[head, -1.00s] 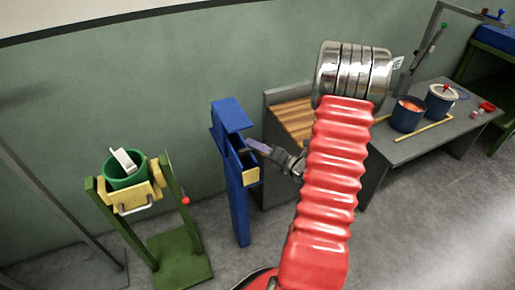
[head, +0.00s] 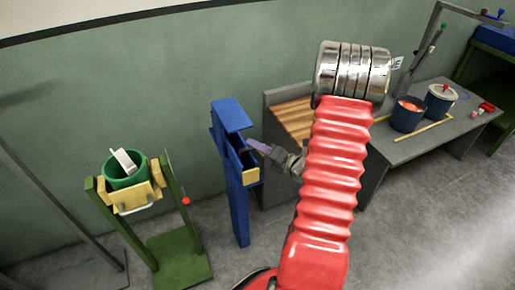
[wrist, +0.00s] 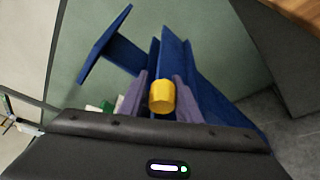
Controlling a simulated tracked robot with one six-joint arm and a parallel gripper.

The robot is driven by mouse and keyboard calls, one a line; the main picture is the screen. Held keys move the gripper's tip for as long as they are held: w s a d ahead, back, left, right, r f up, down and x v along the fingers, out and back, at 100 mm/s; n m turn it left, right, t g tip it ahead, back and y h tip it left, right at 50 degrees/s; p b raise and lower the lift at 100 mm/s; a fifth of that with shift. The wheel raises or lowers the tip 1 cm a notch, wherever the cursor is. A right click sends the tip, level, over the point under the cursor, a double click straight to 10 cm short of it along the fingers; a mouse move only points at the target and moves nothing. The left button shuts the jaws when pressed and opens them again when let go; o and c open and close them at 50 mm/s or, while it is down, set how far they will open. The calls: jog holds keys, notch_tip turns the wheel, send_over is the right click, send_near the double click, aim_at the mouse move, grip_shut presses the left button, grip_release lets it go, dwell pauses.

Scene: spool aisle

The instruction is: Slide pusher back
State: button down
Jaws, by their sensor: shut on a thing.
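A tall blue stand (head: 236,195) with a narrow channel at its top stands left of my arm in the head view. In the wrist view the blue channel (wrist: 200,82) runs away from me. A yellow round knob (wrist: 162,97), which looks like the pusher's handle, sits between the two purple fingers of my gripper (wrist: 160,92). My gripper is shut on it. The rest of the pusher is hidden.
A green frame (head: 176,210) holding a green bucket (head: 126,178) stands to the left. A grey bench with wooden slats (head: 292,118) is close on the right. A table with pots (head: 408,114) is farther right.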

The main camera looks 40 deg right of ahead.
jog(key=shift+s+f, duration=0.1)
jog(key=shift+f, duration=0.3)
jog(key=w+d, duration=0.4)
jog(key=w, duration=0.9)
jog(key=shift+f, duration=0.1)
jog(key=c, duration=1.6)
grip_release()
jog(key=shift+o, duration=1)
jog(key=shift+a, duration=0.1)
jog(key=shift+w, duration=0.1)
jog(key=shift+r, duration=0.2)
